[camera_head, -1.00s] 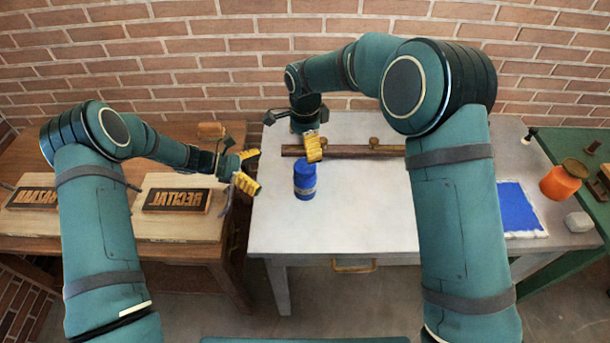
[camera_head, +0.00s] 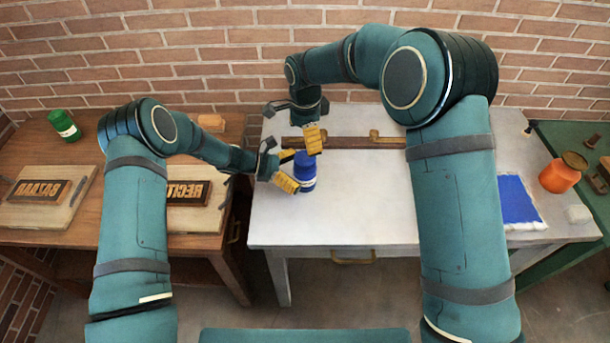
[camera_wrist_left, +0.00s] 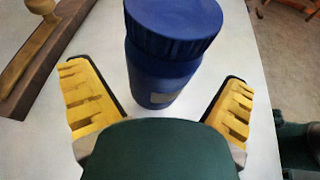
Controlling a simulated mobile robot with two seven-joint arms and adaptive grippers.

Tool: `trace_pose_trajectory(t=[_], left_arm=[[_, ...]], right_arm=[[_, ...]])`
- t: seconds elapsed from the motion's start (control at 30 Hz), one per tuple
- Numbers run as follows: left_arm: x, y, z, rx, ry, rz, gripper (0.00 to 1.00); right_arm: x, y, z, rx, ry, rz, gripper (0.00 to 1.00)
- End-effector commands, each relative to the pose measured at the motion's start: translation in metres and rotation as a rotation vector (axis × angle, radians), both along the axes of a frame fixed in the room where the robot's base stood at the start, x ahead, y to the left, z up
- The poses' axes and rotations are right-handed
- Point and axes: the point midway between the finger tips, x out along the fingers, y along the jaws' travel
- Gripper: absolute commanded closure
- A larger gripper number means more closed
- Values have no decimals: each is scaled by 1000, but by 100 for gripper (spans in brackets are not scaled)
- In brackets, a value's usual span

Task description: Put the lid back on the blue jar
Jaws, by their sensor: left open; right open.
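The blue jar (camera_head: 305,184) stands upright on the pale table, with a pale label on its side. A ridged blue lid (camera_head: 304,158) sits on its top; it also shows in the left wrist view (camera_wrist_left: 175,22). I cannot tell whether it is fully tightened. My left gripper (camera_head: 288,169) is open at the jar's left side. In the left wrist view the jar body (camera_wrist_left: 160,82) stands between its spread yellow fingers, with visible gaps. My right gripper (camera_head: 312,138) is open, just behind and above the lid; its far finger is hard to see.
A dark bar with brass fittings (camera_head: 355,142) lies across the table's back. A blue ink patch (camera_head: 510,203) and an orange jar (camera_head: 559,177) are at right. At left, the wooden table holds letter blocks (camera_head: 41,191) and a green jar (camera_head: 64,126). The front middle is clear.

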Motion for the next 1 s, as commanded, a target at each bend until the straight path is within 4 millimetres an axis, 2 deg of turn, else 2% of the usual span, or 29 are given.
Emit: trace_pose_trajectory(t=[0.1,0.23,0.6,0.63,0.77,0.8,0.83,0.9,0.93,1.0], left_arm=[[2,-14,-6,1,0,-1,0],[2,-23,-10,0,0,-1,0],[3,-26,-11,0,0,0,0],[3,-26,-11,0,0,0,4],[3,-26,-11,0,0,0,49],[3,-26,-11,0,0,0,63],[3,-26,-11,0,0,0,72],[3,-26,-11,0,0,0,73],[3,-26,-11,0,0,0,100],[3,-26,-11,1,-1,0,100]], right_arm=[[0,0,0,0,0,0,7],[0,0,0,0,0,0,7],[0,0,0,0,0,0,7],[0,0,0,0,0,0,7],[0,0,0,0,0,0,7],[0,0,0,0,0,0,7],[0,0,0,0,0,0,7],[0,0,0,0,0,0,7],[0,0,0,0,0,0,7],[0,0,0,0,0,8,7]])
